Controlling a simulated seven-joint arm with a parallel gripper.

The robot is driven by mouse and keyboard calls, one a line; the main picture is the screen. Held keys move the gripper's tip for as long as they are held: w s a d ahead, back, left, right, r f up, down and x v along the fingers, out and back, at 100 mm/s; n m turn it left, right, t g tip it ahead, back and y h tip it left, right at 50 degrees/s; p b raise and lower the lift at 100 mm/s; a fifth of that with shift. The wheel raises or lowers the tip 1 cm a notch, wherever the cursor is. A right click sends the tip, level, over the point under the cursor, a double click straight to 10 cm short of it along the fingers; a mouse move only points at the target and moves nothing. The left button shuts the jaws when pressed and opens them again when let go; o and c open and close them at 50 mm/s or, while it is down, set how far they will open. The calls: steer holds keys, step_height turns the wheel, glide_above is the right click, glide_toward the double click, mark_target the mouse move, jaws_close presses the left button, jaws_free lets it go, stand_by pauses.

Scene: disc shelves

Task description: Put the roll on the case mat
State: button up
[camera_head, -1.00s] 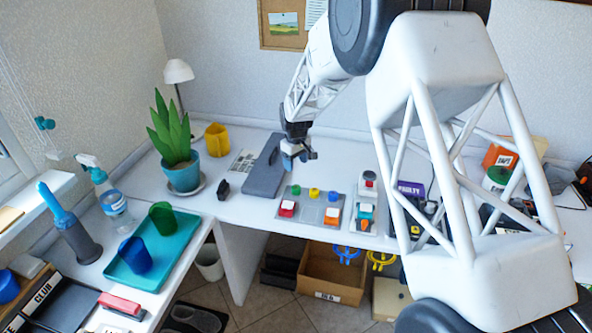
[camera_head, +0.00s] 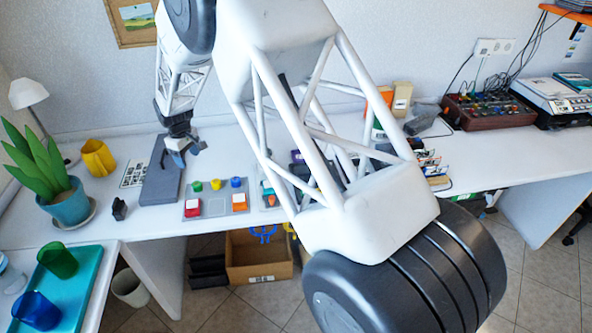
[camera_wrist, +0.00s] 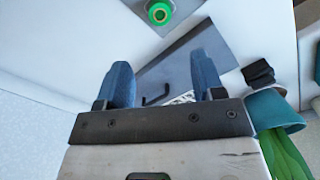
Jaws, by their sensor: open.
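My gripper (camera_head: 186,156) is open over the back of the desk, beside and above a dark grey slab (camera_head: 160,188). In the wrist view, my gripper's two blue fingers (camera_wrist: 160,68) are apart with nothing held between them. A black handle (camera_wrist: 157,96) on the slab shows between them. I cannot tell for sure which thing is the roll, nor which is the case mat. My arm hides part of the desk.
A grey board (camera_head: 216,206) carries several coloured pieces. A potted plant (camera_head: 66,205), a yellow mug (camera_head: 97,157) and a small black object (camera_head: 119,208) stand to the left. A teal tray (camera_head: 80,290) holds two cups. Desk room is free at the right (camera_head: 500,155).

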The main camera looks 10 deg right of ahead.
steer(key=s+d+r+m+t, duration=0.1)
steer(key=s+d+r+m, duration=0.2)
steer(key=s+d+r, duration=0.75)
steer(key=s+d+r+m, duration=0.2)
steer(key=s+d+r, duration=0.6)
steer(key=d+r, duration=0.5)
steer(key=s+d+m, duration=0.2)
steer(key=s+d, duration=0.3)
steer(key=s, duration=0.5)
steer(key=s+d+m+t, duration=0.1)
steer(key=s+d, duration=0.4)
steer(key=s, duration=0.5)
steer(key=s+d+r+m, duration=0.1)
steer(key=s+d+m, duration=0.2)
steer(key=s+d, duration=0.3)
steer(key=s, duration=0.5)
steer(key=shift+t, duration=0.3)
